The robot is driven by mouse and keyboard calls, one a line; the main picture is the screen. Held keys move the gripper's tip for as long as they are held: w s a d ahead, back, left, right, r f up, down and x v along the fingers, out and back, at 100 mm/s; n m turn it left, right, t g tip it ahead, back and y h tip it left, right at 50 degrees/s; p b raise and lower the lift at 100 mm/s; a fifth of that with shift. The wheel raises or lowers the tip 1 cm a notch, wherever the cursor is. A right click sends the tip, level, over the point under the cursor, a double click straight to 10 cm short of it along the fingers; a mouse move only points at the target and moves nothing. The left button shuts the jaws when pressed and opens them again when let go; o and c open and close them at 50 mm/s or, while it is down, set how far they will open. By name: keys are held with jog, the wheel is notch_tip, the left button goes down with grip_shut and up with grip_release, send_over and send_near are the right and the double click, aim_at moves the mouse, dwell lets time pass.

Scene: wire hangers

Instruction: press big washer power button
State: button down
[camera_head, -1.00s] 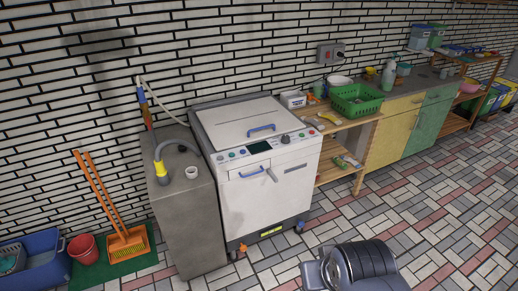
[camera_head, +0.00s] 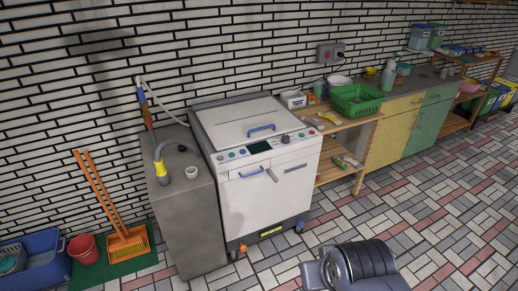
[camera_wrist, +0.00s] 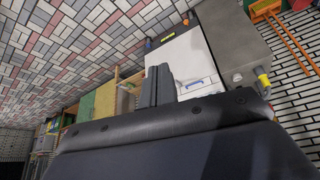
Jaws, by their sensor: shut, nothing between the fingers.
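The big white washer (camera_head: 250,195) stands against the brick wall in the head view. Its sloped top-front panel has small coloured buttons (camera_head: 231,155) at the left, a dark display (camera_head: 259,147), a round knob (camera_head: 286,139) and more small buttons at the right. Which button is the power button is too small to tell. In the wrist view the washer (camera_wrist: 182,57) shows upside down beyond my fingers. My gripper (camera_wrist: 158,72) is shut and empty, apart from the washer, and hides part of it. The gripper's fingers are not visible in the head view.
A grey block (camera_head: 187,215) with a hose and a white cup (camera_head: 192,172) stands left of the washer. A wooden shelf with a green basket (camera_head: 356,100) is on its right.

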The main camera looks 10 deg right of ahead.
jog(key=w+d+f+m+y+b, duration=0.1)
jog(key=w+d+f+m+y, duration=0.15)
jog(key=w+m, duration=0.4)
jog(key=w+d+f+m+y+b, duration=0.1)
jog(key=w+d+f+m+y, duration=0.15)
jog(key=w+d+m, duration=0.35)
jog(key=w+d+f+m+t+h, duration=0.1)
jog(key=w+d+f+m, duration=0.1)
jog(key=d+f+m, duration=0.2)
jog(key=w+d+f+m+t, duration=0.2)
jog(key=d+f+m, duration=0.1)
jog(key=d+m, duration=0.4)
jog(key=shift+d+f+h, duration=0.35)
jog(key=shift+d+h, duration=0.05)
jog(key=shift+d, duration=0.2)
